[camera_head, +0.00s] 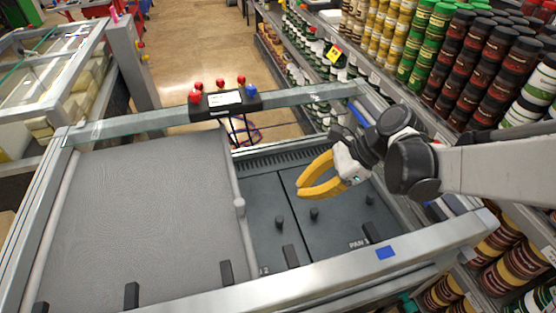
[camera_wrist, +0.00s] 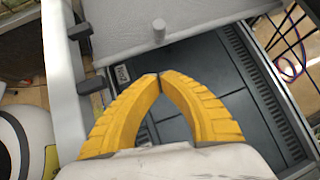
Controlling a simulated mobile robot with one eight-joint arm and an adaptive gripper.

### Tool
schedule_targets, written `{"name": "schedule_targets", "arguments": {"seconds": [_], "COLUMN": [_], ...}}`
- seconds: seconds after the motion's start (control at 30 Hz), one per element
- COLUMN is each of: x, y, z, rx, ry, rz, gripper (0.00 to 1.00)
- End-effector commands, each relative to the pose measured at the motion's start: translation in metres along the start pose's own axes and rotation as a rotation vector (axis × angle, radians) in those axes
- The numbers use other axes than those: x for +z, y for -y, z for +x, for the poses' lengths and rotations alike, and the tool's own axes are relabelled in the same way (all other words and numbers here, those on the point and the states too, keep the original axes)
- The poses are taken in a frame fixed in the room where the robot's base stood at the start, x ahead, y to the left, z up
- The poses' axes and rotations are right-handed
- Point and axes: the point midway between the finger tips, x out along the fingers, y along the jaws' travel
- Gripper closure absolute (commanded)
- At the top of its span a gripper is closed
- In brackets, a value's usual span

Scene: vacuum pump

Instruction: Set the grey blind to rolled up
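The grey blind (camera_head: 145,215) is a ribbed sheet drawn out flat over the left and middle of the counter's top. Its right edge carries a pale bar with a round knob (camera_head: 239,206) near mid-length. In the wrist view the blind (camera_wrist: 130,22) lies across the top, with the knob (camera_wrist: 158,30) sticking out from its edge bar. My gripper (camera_head: 301,190) has yellow fingers and is over the uncovered pans, to the right of the bar. In the wrist view its fingertips (camera_wrist: 158,76) meet with nothing between them, apart from the knob.
Dark pan lids (camera_head: 340,215) with small black knobs lie under my gripper. A metal frame with a front rail (camera_head: 330,270) surrounds the opening. A button box (camera_head: 225,99) stands on the far glass edge. Shelves of jars (camera_head: 480,60) flank the right.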

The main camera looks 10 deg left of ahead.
Motion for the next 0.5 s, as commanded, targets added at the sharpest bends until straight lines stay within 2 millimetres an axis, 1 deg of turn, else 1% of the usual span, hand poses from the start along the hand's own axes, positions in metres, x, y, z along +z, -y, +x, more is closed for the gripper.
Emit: {"name": "schedule_targets", "arguments": {"seconds": [0.1,0.2,0.5], "x": [0.0035,0.0047,0.0049], "y": [0.0031,0.0033,0.0033], "z": [0.0100,0.0135,0.0141], "rx": [0.031,0.043,0.045], "ry": [0.040,0.054,0.056], "rz": [0.062,0.087,0.092], "gripper": [1.00,1.00,1.00]}}
